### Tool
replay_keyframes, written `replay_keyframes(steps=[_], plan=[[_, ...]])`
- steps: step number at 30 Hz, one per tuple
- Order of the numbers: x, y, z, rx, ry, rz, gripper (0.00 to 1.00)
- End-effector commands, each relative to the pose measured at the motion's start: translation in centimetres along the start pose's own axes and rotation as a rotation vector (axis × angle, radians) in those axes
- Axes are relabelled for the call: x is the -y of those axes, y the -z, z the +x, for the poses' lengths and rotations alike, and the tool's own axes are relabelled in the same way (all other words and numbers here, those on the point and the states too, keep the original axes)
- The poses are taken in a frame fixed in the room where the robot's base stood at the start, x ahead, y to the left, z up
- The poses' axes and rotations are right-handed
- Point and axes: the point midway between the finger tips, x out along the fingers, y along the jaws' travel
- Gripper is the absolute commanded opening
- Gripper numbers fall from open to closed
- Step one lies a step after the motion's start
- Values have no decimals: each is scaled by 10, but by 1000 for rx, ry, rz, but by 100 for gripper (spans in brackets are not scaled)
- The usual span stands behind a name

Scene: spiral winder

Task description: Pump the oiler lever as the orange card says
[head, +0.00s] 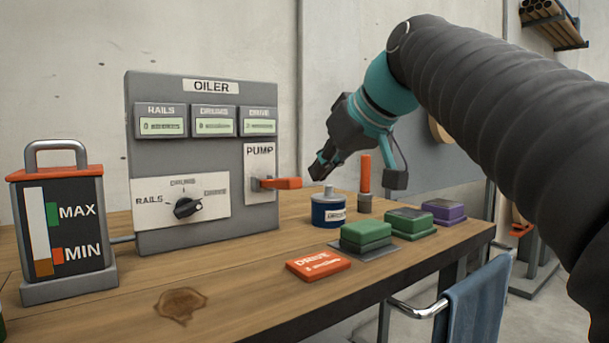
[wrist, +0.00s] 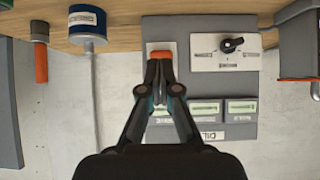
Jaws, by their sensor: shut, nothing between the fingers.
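The grey oiler box (head: 262,100) stands on the bench with three small displays, a selector knob (head: 187,207) and a PUMP slot. The orange pump lever (head: 282,183) sticks out to the right of that slot. The orange card (head: 318,265) lies flat on the bench and reads DRIVE, with a smaller line I cannot read surely. My gripper (head: 321,168) is shut and empty, up and right of the lever in the head view. In the wrist view my fingertips (wrist: 160,61) line up with the lever (wrist: 161,54); contact cannot be told.
An oil tank (head: 80,205) marked MAX and MIN stands at left. A blue can (head: 328,212), an orange-handled tool (head: 365,174) and green (head: 366,232) and purple blocks stand at right. A blue cloth (head: 472,305) hangs at the front edge.

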Motion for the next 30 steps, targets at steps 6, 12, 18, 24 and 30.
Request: replay_keyframes(steps=[6, 12, 18, 24, 30], plan=[[0, -8, -27, -1, -1, 0, 0], [0, -10, -34, -1, -1, 0, 0], [0, -10, -34, -1, -2, 0, 0], [-1, -10, -34, -2, -2, 0, 0], [-1, -10, -34, -2, -2, 0, 0]])
